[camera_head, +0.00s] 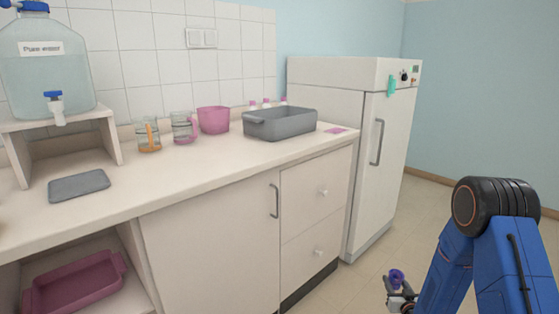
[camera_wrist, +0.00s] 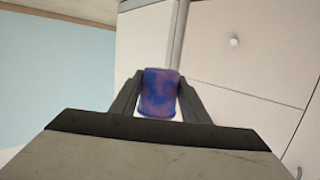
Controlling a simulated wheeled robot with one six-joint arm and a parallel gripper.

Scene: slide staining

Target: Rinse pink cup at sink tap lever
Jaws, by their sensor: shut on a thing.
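My gripper (camera_head: 401,293) is low at the lower right of the head view, in front of the floor and apart from the counter. It is shut on a small purple-blue piece with pink patches (camera_wrist: 158,94), whose purple end also shows in the head view (camera_head: 397,276). I cannot tell what this piece is. A pink cup-like container (camera_head: 213,120) stands upright on the counter near the tiled wall, well away from my gripper. No sink or sink tap lever is in view.
On the counter (camera_head: 190,180) are two glass beakers (camera_head: 149,134) (camera_head: 183,128), a grey tub (camera_head: 281,125), a grey tray (camera_head: 79,186) and a water jug (camera_head: 45,70) on a stand. A pink tray (camera_head: 75,283) lies below. A white fridge (camera_head: 345,150) stands at right.

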